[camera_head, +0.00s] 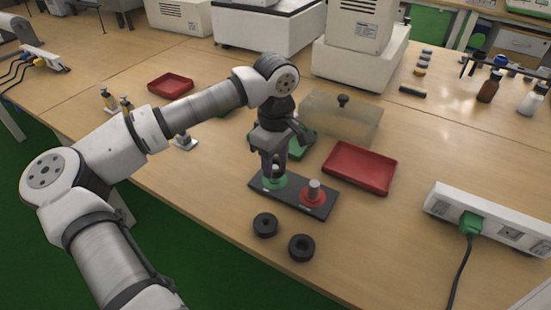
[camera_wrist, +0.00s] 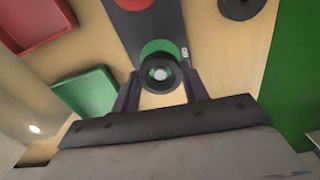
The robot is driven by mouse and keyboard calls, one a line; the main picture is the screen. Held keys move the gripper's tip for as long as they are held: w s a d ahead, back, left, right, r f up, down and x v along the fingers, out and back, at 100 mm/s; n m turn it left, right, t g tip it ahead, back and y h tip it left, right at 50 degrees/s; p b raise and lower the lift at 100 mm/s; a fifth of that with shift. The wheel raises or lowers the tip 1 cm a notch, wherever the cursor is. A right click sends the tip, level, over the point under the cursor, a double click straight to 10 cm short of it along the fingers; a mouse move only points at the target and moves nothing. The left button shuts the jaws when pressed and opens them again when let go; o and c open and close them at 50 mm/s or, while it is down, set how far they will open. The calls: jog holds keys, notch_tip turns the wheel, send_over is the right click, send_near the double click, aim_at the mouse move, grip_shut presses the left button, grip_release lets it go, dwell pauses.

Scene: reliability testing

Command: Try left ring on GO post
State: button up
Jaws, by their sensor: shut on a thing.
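My gripper (camera_head: 273,166) (camera_wrist: 160,80) points down over the green-marked post of a black base plate (camera_head: 318,208). It is shut on a dark ring (camera_wrist: 148,76), one finger on each side. In the wrist view the pale tip of the green-marked post (camera_wrist: 160,73) shows through the ring's hole, with the green disc (camera_wrist: 160,48) behind. I cannot tell how far down the post the ring is. The red-marked post (camera_head: 314,190) stands bare to the right. Two black rings, a left one (camera_head: 258,226) and a right one (camera_head: 294,251), lie on the table in front of the plate.
A red tray (camera_head: 360,168) lies right of the plate, and a green tray (camera_head: 304,146) (camera_wrist: 88,95) is partly hidden behind my gripper. A clear-lidded box (camera_head: 345,122) stands behind. A white power strip (camera_head: 495,218) lies at the right. The table's front edge is close to the loose rings.

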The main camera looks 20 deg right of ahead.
aim_at(275, 167)
jog(key=shift+f+b, duration=0.95)
jog(key=shift+f, duration=0.2)
jog(key=shift+r, duration=0.15)
jog(key=shift+r+p, duration=1.8)
jog(key=shift+r, duration=1.4)
